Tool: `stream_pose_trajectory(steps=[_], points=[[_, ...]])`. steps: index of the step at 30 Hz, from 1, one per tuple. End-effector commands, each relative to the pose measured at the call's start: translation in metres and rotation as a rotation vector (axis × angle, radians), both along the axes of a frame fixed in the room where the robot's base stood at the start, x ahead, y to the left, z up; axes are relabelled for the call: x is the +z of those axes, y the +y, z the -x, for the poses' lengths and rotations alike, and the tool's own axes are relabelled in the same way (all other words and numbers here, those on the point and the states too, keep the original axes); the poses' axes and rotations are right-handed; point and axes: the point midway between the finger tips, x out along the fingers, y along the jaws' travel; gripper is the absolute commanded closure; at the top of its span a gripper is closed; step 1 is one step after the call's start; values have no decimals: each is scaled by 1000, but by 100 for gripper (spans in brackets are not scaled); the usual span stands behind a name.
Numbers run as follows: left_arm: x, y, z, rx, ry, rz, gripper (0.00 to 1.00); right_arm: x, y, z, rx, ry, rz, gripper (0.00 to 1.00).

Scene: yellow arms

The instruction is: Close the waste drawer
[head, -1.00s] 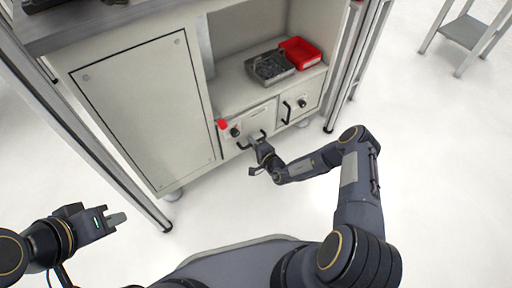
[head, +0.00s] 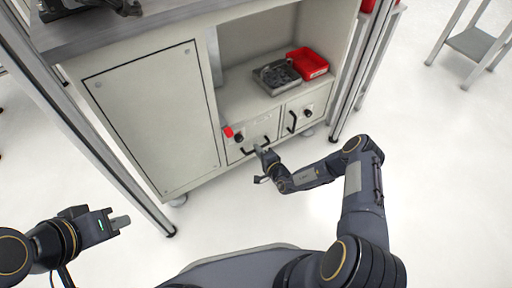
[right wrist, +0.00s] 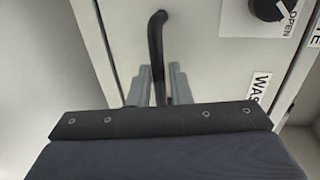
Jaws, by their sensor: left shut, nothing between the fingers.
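The waste drawer (head: 262,131) is the left of two small drawers low in the cabinet. Its label shows partly as "WAS" in the right wrist view, near a black knob (right wrist: 268,8) marked OPEN. In the head view its front looks about level with the cabinet face; any small gap is too fine to tell. My right gripper (head: 263,150) is at the drawer's black handle (right wrist: 155,45), with one finger on each side of it. Whether the fingers press on the handle is unclear. My left gripper (head: 122,222) is shut and empty, far from the cabinet at the lower left.
A second drawer (head: 308,107) with its own handle is to the right. Above it, a grey tray (head: 277,78) and a red bin (head: 308,62) stand on the shelf. Metal posts flank the cabinet (head: 150,115). The floor before it is clear.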

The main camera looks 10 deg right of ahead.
Motion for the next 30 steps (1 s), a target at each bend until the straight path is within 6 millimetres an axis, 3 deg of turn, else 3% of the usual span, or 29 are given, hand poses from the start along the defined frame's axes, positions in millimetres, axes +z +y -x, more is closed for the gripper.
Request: stream_pose_trajectory(steps=[3, 10, 30], points=[[16, 0, 0, 0, 0, 0, 100, 9, -9, 21, -1, 3, 0, 82], [26, 0, 0, 0, 0, 0, 100, 12, -18, 47, -1, 1, 3, 82], [26, 0, 0, 0, 0, 0, 100, 18, -20, 48, 10, -9, 0, 82]])
